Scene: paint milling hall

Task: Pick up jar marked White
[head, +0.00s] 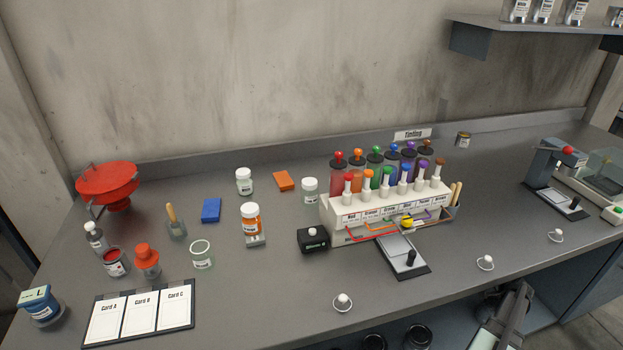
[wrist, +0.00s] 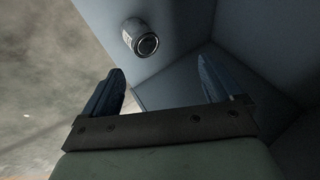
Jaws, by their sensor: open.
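No label reading White is legible, so I cannot tell which jar is marked White. A white-capped jar (head: 244,181) stands at the back of the bench, and another white-capped jar (head: 310,189) stands left of the tinting rack. Several labelled jars (head: 543,11) stand on the upper right shelf, cut off by the frame top. My gripper (wrist: 160,75) is open and empty in the wrist view. A pale cylindrical container with a dark end (wrist: 140,38) shows beyond the fingertips, apart from them. Its marking cannot be read.
The tinting rack (head: 365,209) with coloured bottles fills the middle of the bench (head: 300,290). The bench's right front is mostly clear. Blue-grey panels (wrist: 185,95) lie beyond my gripper.

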